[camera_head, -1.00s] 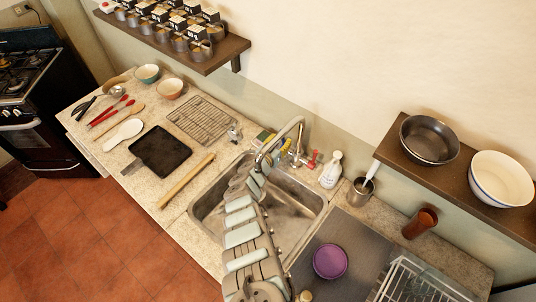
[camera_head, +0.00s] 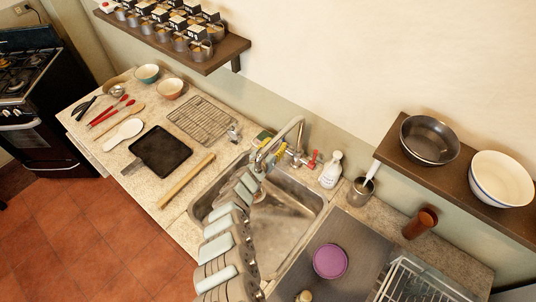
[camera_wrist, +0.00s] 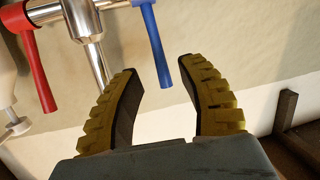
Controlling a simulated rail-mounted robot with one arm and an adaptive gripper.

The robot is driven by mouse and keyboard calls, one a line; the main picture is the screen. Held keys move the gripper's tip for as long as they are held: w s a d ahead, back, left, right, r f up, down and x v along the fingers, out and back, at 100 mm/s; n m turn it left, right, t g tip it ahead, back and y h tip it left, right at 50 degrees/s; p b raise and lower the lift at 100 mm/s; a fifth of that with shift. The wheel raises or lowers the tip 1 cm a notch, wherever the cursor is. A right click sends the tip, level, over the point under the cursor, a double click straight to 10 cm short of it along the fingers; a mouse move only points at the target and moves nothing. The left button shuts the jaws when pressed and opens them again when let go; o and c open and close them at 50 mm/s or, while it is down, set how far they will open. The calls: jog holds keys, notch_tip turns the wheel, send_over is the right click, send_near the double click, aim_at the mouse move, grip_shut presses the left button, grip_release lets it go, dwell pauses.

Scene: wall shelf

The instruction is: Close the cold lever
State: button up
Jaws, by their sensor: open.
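The blue cold lever (camera_wrist: 154,42) hangs from the chrome tap (camera_wrist: 90,40) in the wrist view, which looks turned over. Its free end is in the gap between my gripper's fingertips (camera_wrist: 158,72). My gripper is open, with one yellow-ribbed finger on each side of the lever. I cannot tell whether either finger touches it. The red lever (camera_wrist: 38,72) is on the tap's other side. In the head view the red lever (camera_head: 313,158) shows right of the tap (camera_head: 297,153). My arm reaches over the sink to the tap there; gripper and blue lever are not clear.
The sink (camera_head: 305,222) lies under my arm. A shelf (camera_head: 395,157) with two bowls juts out at right.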

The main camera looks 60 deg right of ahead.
jog(key=v, duration=0.6)
jog(key=shift+a, duration=0.15)
dwell(0.3)
dwell(0.4)
jog(key=shift+r, duration=0.1)
